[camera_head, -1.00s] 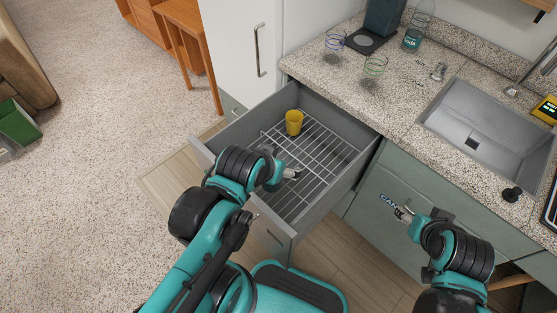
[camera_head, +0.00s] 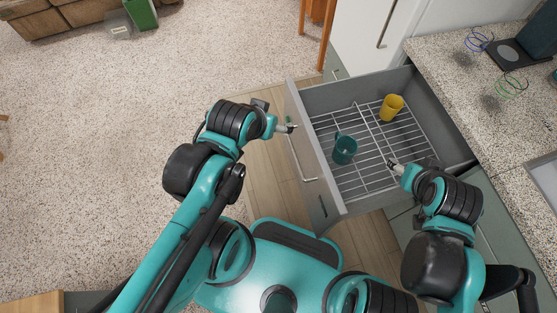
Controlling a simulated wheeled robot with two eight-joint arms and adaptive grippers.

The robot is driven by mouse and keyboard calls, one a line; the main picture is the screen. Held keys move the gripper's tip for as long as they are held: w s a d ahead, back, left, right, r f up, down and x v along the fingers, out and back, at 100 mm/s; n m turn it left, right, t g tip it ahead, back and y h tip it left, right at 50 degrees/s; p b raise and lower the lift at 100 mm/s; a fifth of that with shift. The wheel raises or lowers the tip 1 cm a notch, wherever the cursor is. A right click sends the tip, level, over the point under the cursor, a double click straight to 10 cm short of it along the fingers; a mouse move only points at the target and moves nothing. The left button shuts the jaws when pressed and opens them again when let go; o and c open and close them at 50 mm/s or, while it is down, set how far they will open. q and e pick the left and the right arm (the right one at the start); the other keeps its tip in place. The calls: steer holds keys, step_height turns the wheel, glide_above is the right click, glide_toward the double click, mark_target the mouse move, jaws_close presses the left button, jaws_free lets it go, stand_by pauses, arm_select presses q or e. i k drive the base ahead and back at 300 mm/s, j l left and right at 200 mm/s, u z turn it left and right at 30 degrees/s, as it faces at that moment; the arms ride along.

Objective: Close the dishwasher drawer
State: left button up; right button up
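The dishwasher drawer (camera_head: 316,165) is pulled far out from under the counter, with its front panel facing left. A bar handle (camera_head: 300,160) runs along the outside of that panel. Inside, on a wire rack (camera_head: 375,178), stand a yellow cup (camera_head: 391,107) at the back and a teal mug (camera_head: 345,149) near the front. My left gripper (camera_head: 288,126) is just outside the front panel, by the upper end of the handle; contact is unclear. My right gripper (camera_head: 393,166) is over the rack, right of the teal mug, holding nothing visible. Both sets of fingers are too small to read.
The speckled counter (camera_head: 460,85) with wire-outlined glasses (camera_head: 512,84) borders the drawer on the right. A white cabinet (camera_head: 372,35) and a wooden leg (camera_head: 328,35) stand behind it. Open carpet (camera_head: 120,130) lies to the left.

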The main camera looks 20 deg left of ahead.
mark_target(332, 193)
steer(key=u, duration=0.3)
steer(key=k+l+u, duration=0.4)
steer(key=k+l, duration=0.35)
steer(key=k, duration=0.15)
